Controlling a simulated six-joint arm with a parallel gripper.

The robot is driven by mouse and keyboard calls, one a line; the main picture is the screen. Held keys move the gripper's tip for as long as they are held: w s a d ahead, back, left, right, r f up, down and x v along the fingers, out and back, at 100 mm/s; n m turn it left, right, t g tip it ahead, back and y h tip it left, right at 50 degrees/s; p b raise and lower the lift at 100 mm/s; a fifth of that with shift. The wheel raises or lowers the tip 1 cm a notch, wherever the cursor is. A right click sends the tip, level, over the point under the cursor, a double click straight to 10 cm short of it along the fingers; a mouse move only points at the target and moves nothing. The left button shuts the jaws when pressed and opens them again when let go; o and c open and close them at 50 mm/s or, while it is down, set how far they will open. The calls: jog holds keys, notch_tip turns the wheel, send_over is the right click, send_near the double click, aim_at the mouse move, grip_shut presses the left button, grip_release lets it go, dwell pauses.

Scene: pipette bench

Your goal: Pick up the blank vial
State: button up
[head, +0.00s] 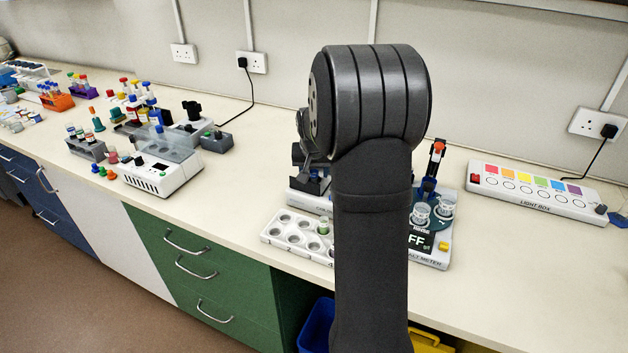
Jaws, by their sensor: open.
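Two clear vials, one on the left (420,212) and one on the right (445,207), stand at the meter (430,260) on the right of my arm. I cannot tell whether either is the blank vial. A white tray (273,233) with round wells is left of my arm, and a small vial with green (323,228) sits in it. My arm hides part of the tray and the meter.
A light box (535,192) with coloured squares lies at the right. A white device with a clear lid (160,165) and racks of coloured tubes stand at the left. The bench (235,195) between that device and the tray is clear.

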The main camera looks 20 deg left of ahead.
jog(key=shift+w+f, duration=0.15)
jog(key=shift+f, duration=0.2)
jog(key=shift+c, duration=0.5)
grip_shut()
jog(key=shift+r, duration=0.1)
